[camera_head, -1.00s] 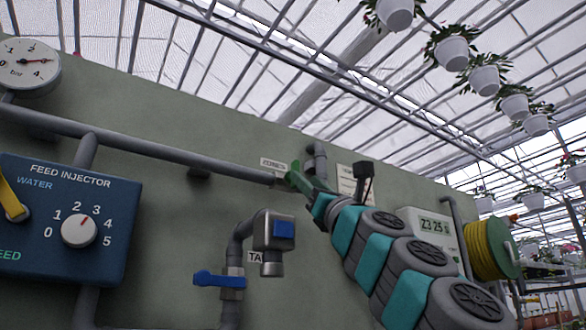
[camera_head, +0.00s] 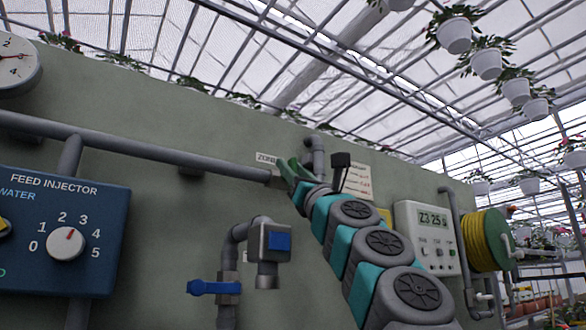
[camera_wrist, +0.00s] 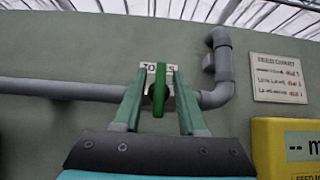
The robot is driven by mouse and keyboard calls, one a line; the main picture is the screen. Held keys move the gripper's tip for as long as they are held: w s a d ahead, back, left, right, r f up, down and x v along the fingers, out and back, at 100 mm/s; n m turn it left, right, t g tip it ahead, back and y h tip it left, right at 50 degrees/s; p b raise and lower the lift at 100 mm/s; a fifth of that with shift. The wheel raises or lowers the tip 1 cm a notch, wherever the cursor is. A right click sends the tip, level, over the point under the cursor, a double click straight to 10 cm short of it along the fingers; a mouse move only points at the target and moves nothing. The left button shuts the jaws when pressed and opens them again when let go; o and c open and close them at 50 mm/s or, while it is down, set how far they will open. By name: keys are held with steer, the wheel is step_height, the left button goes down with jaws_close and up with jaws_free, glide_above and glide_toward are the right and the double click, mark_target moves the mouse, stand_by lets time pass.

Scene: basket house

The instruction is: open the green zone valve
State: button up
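The green zone valve handle (camera_wrist: 159,90) stands upright on the grey pipe in the wrist view, below a partly covered zone label. My gripper (camera_wrist: 159,75) is open, with one green finger to the left of the handle and one to the right. Gaps show between the handle and both fingers, so nothing is gripped. In the head view my gripper (camera_head: 290,167) reaches the right end of the horizontal pipe (camera_head: 160,152). There I cannot separate the valve handle from my green fingers.
A blue-handled tap (camera_head: 215,287) is below my arm, left of it. The feed injector box (camera_head: 60,270) is at the far left. A controller (camera_head: 430,240) and yellow hose reel (camera_head: 480,240) are at the right. In the wrist view, a yellow device (camera_wrist: 268,150) is at lower right.

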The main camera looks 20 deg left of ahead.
jaws_close()
steer(key=shift+f, duration=0.1)
steer(key=shift+a+n+g+y, duration=0.1)
steer(key=shift+n+g+y, duration=0.2)
steer(key=shift+n+g, duration=0.15)
steer(key=n+g+y+p, duration=0.1)
steer(key=n+g, duration=0.1)
steer(key=n, duration=0.1)
steer(key=n+g+y+p, duration=0.1)
steer(key=n+g, duration=0.2)
steer(key=shift+y, duration=0.4)
steer(key=n+g+p, duration=0.4)
steer(key=n, duration=0.1)
steer(key=shift+r+g+y, duration=0.25)
steer(key=shift+r+y, duration=0.05)
steer(key=shift+r, duration=0.05)
steer(key=n+g+p, duration=0.2)
steer(key=n, duration=0.1)
steer(key=shift+a+f+n+g+p, duration=0.1)
steer(key=shift+f+n+g+p, duration=0.15)
steer(key=shift+f+g+p, duration=0.1)
steer(key=shift+f+n+g+h+p, duration=0.15)
steer(key=shift+n+g+h+p, duration=0.25)
steer(key=shift+n+g, duration=0.55)
steer(key=shift+s+n, duration=0.1)
steer(key=shift+n, duration=0.15)
